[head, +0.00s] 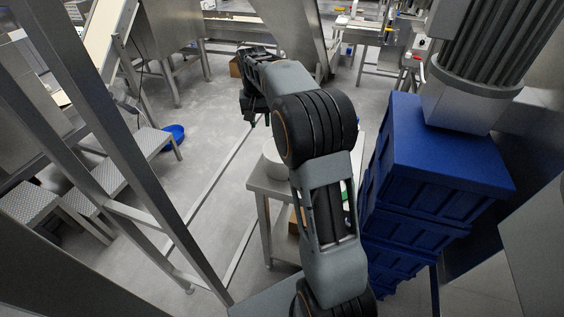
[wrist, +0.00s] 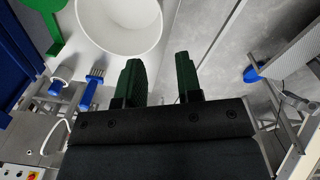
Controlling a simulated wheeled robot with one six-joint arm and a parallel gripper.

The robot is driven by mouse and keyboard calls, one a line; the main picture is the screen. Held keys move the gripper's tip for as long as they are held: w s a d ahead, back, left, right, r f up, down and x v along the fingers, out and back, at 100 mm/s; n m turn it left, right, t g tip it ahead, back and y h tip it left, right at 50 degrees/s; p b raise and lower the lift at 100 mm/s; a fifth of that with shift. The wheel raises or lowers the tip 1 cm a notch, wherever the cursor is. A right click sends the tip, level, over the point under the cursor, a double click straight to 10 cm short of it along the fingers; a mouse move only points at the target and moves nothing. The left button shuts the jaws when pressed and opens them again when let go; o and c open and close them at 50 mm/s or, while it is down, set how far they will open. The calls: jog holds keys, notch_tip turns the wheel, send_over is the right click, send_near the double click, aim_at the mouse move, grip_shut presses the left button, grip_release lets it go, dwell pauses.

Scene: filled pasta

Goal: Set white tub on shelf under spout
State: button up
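A white tub (head: 273,152), round and open-topped, stands on a small steel table (head: 262,185) beside my arm in the head view, partly hidden by the arm. In the wrist view the tub (wrist: 118,42) is at the top, just beyond the fingertips and mostly to their left. My gripper (wrist: 157,72) has two dark green fingers apart with nothing between them. In the head view my gripper (head: 249,114) is above and left of the tub. I cannot tell for sure which surface is the shelf or which part is the spout.
Stacked blue crates (head: 435,165) stand close right of my arm. Perforated steel steps (head: 143,146) and a steel frame are at the left, with a blue bowl (head: 175,133) beyond. A blue-handled brush (wrist: 92,88) and a green tool (wrist: 50,22) lie near the tub. The central floor is clear.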

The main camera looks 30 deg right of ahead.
aim_at(276, 169)
jog(key=f, duration=0.9)
jog(key=f+p, duration=0.1)
jog(key=f, duration=0.3)
jog(key=shift+s+d+f, duration=0.3)
grip_shut()
